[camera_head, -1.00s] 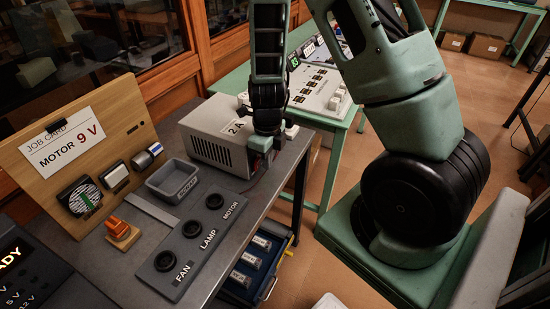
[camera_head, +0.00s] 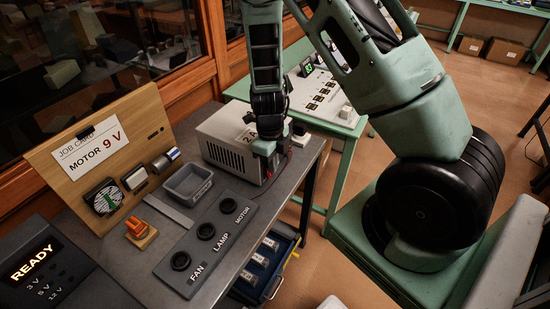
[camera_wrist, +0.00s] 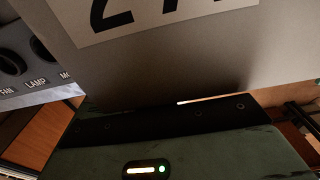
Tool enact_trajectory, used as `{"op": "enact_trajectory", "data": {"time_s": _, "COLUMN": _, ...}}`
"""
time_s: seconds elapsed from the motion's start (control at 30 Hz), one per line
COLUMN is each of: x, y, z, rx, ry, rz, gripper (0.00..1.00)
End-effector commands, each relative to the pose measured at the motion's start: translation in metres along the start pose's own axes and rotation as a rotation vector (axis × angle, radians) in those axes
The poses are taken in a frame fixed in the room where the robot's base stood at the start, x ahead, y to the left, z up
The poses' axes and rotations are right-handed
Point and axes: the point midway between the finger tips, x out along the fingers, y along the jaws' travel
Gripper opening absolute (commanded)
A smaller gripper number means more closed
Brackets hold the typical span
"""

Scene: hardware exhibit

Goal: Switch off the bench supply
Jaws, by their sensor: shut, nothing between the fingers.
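The bench supply appears to be the grey vented box (camera_head: 226,150) with a "2 A" label, at the back of the dark bench. Its label and pale casing fill the top of the wrist view (camera_wrist: 190,65). My gripper (camera_head: 264,150) points down at the box's right front corner, very close to it. I cannot tell whether they touch. It is shut and empty. Its dark green body with small lights spans the bottom of the wrist view. The gripper covers part of the box, and I cannot make out a power switch.
A panel of FAN, LAMP and MOTOR sockets (camera_head: 190,275) lies in front. A grey tray (camera_head: 187,198), an orange plug (camera_head: 138,229) and a "MOTOR 9 V" job board (camera_head: 70,195) stand left. A READY display (camera_head: 33,262) is at lower left. An open blue drawer (camera_head: 275,282) sticks out below.

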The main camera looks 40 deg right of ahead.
Motion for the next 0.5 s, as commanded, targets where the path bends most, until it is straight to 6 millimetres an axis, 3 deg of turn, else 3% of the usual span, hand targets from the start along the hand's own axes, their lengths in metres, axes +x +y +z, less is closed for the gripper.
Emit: {"op": "enact_trajectory", "data": {"time_s": 0.5, "x": -0.013, "y": 0.000, "z": -0.001, "rx": 0.001, "ry": -0.002, "rz": -0.001, "gripper": 0.00}}
